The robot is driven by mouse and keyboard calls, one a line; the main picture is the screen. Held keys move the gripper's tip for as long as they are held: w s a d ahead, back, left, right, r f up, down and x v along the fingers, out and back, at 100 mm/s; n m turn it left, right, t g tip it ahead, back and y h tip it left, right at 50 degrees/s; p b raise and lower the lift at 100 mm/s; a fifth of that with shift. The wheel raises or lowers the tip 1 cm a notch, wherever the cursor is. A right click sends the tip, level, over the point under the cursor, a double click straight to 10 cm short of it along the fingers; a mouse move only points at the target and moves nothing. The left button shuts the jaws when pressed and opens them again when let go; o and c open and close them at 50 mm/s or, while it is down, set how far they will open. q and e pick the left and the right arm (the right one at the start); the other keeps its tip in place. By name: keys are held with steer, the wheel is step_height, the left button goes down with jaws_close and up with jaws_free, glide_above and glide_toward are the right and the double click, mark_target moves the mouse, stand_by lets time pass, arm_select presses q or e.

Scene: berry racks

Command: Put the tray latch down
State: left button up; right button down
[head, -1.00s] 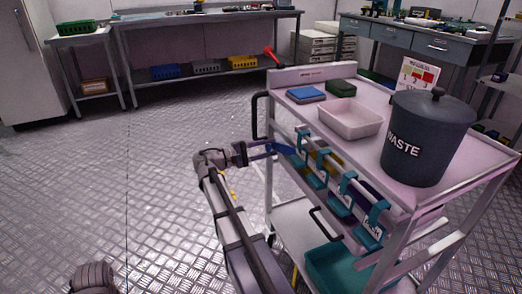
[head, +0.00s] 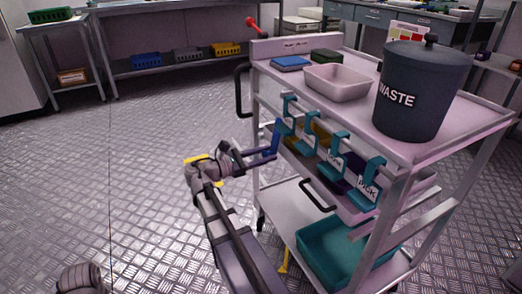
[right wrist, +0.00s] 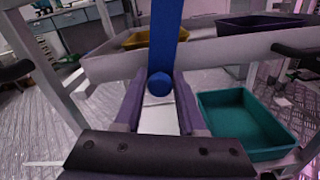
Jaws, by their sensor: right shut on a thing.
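The blue tray latch (head: 277,136) is at the left end of the white cart's tray level in the head view. My right gripper (head: 257,157) is shut on it, just outside the cart's left corner post. In the right wrist view the latch (right wrist: 164,38) is an upright blue bar with a round knob at its lower end, between the fingers of my right gripper (right wrist: 159,92). Trays (head: 308,135) sit behind the rail, partly hidden by the hooks. My left gripper is out of view.
Teal labelled hooks (head: 328,151) hang along the cart's front rail. A black handle (head: 318,193) and a teal bin (head: 312,246) are below. A waste bin (head: 420,92) and a white tub (head: 334,82) stand on top. The floor to the left is clear.

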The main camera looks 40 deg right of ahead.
steer(key=shift+s+a+f+n, duration=0.1)
steer(key=shift+s+a+n, duration=0.15)
steer(key=shift+s+n, duration=0.55)
steer(key=shift+s+a+f+n, duration=0.1)
steer(key=shift+s+a+n, duration=0.15)
steer(key=shift+s+n, duration=0.5)
steer(key=c, duration=0.6)
jaws_free()
steer(key=shift+a, duration=0.15)
steer(key=v, duration=0.7)
steer(key=shift+a, duration=0.25)
